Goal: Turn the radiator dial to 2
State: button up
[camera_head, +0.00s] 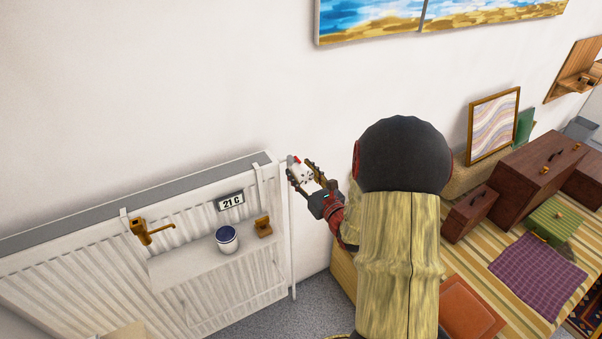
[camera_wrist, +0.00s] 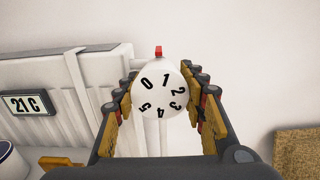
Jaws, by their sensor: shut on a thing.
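The radiator dial (camera_wrist: 160,96) is a white round knob numbered 0 to 5, at the centre of the wrist view. A red marker (camera_wrist: 158,51) stands above it. The marker lies between 0 and 1, closer to 1; the 2 is at the dial's upper right. My gripper (camera_wrist: 164,90) is shut on the dial, one finger at its left side and one at its right. In the head view my gripper (camera_head: 302,171) is at the radiator's right end, and its fingers partly cover the dial.
The white radiator (camera_head: 80,245) carries a shelf (camera_head: 190,268) with a blue-topped pot (camera_head: 227,239), a "21 C" display (camera_head: 231,201) and brass-coloured pieces. A pipe runs down below the dial.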

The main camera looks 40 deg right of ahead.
jog(key=c, duration=0.4)
jog(key=shift+m+p, duration=0.3)
jog(key=shift+p, duration=0.05)
jog(key=m+p, duration=0.3)
jog(key=m, duration=0.1)
jog(key=shift+a+r+m, duration=0.1)
jog(key=shift+m, duration=0.3)
jog(key=shift+m+p, duration=2.05)
jog(key=shift+m, duration=0.55)
jog(key=o, duration=1.2)
